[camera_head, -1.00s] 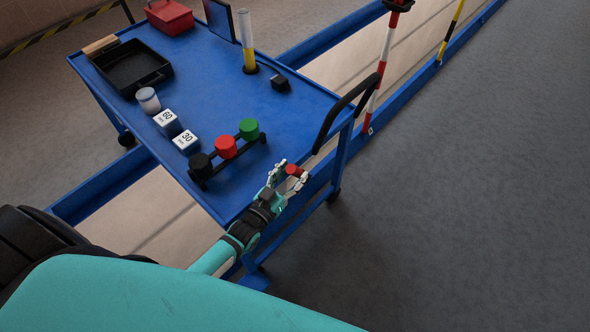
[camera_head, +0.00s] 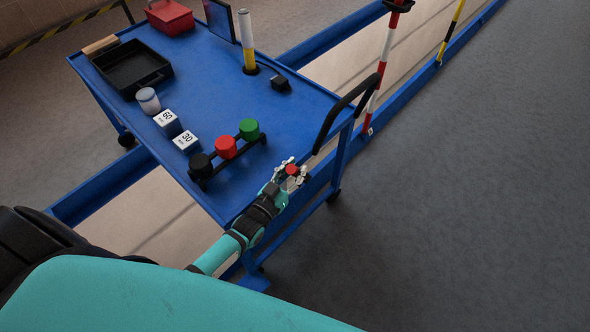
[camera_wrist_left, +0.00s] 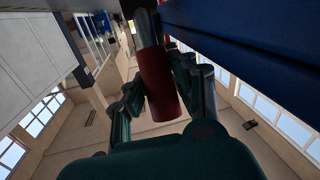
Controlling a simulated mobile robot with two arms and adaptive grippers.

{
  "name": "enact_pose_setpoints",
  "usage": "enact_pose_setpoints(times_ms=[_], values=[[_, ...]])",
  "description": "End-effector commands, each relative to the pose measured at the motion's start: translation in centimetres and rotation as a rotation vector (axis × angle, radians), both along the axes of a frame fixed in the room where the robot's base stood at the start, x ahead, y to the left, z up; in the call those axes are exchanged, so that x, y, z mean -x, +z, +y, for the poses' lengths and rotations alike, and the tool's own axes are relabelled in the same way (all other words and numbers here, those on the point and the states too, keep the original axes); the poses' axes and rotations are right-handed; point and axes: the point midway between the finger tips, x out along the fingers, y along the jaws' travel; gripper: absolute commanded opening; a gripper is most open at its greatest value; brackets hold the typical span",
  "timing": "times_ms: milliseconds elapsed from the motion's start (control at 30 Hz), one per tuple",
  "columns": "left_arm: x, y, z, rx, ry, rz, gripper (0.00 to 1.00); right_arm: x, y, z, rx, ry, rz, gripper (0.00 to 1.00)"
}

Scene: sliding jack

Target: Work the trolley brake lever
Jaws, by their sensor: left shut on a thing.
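The brake lever has a red grip (camera_head: 292,170) at the near right corner of the blue trolley (camera_head: 300,105). In the left wrist view the red grip (camera_wrist_left: 160,85) lies between my gripper's fingers, on the end of a grey rod (camera_wrist_left: 145,28). My left gripper (camera_head: 290,174) is shut on the red grip beside the trolley's edge; its fingers (camera_wrist_left: 160,92) show on both sides of the grip. The rod's far end is hidden in the head view. My right gripper is not in view.
On the trolley top are a black tray (camera_head: 130,72), a red box (camera_head: 170,17), weights marked 60 and 30, and a rack with black, red and green knobs (camera_head: 226,148). A black push handle (camera_head: 345,107) rises near the gripper. Grey floor at right is clear.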

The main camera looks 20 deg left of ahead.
Motion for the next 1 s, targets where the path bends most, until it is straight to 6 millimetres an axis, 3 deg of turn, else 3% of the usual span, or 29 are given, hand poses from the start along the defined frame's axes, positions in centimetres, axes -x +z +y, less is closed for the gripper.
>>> enact_pose_setpoints(times_ms=[367, 700, 1000], values=[[-0.2, 0.4, -0.2, -0.005, -0.001, 0.022, 0.00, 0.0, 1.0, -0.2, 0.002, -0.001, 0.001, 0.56], [-1.7, 1.8, -0.7, -0.068, -0.001, 0.202, 0.00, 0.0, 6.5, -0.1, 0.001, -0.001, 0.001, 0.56], [-3.5, 1.8, -1.4, -0.143, -0.001, 0.409, 0.00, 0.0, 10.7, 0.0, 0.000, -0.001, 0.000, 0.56]])
